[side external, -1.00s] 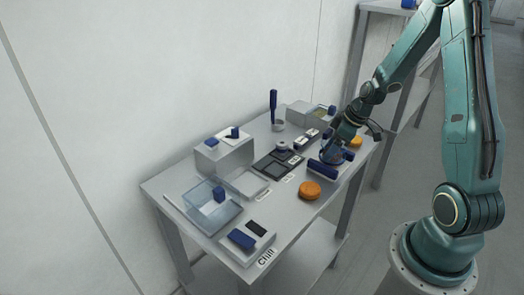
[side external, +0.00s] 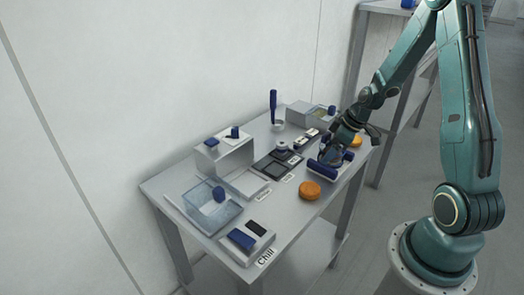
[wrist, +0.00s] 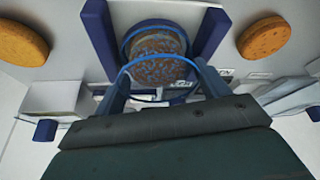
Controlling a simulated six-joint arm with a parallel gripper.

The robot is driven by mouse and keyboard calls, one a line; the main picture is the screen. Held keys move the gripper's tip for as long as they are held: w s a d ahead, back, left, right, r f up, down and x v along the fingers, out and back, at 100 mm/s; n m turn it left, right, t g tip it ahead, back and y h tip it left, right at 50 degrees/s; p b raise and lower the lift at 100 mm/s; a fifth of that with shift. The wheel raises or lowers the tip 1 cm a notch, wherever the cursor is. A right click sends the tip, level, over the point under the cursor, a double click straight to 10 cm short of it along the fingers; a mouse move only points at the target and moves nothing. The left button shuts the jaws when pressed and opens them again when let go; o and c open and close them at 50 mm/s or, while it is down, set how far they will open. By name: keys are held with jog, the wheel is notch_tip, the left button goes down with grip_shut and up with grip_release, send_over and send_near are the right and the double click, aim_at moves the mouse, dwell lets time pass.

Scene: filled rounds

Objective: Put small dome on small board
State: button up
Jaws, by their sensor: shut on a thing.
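The small dome (wrist: 155,99) seems to be a clear cover with a thin blue rim, seen between the two blue fingers in the wrist view. My gripper (wrist: 160,84) is shut on it. Just beyond it is a brown, blue-speckled round (wrist: 158,45). The round is on a pale board with a blue bar on each side, which I take for the small board (side external: 336,171). In the side view my gripper (side external: 329,156) is low over this board and hides most of the round and dome. Whether the rim touches the board cannot be told.
An orange round (side external: 309,190) lies in front of the board and another (side external: 355,142) behind it. A dark tray (side external: 275,170), a clear box (side external: 211,210), a grey block (side external: 225,158) and a white "Chill" board (side external: 259,245) share the table.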

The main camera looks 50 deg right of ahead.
jog(key=shift+s+a+f, duration=0.1)
jog(key=shift+s+f, duration=0.4)
dwell(0.3)
jog(key=o, duration=0.9)
jog(key=shift+c, duration=0.8)
jog(key=shift+r, duration=0.15)
jog(key=shift+o, duration=0.3)
jog(key=shift+r, duration=0.6)
jog(key=shift+o, duration=1.1)
jog(key=shift+w+r, duration=0.1)
jog(key=shift+r, duration=0.15)
jog(key=shift+w+r, duration=0.1)
jog(key=shift+r, duration=2.6)
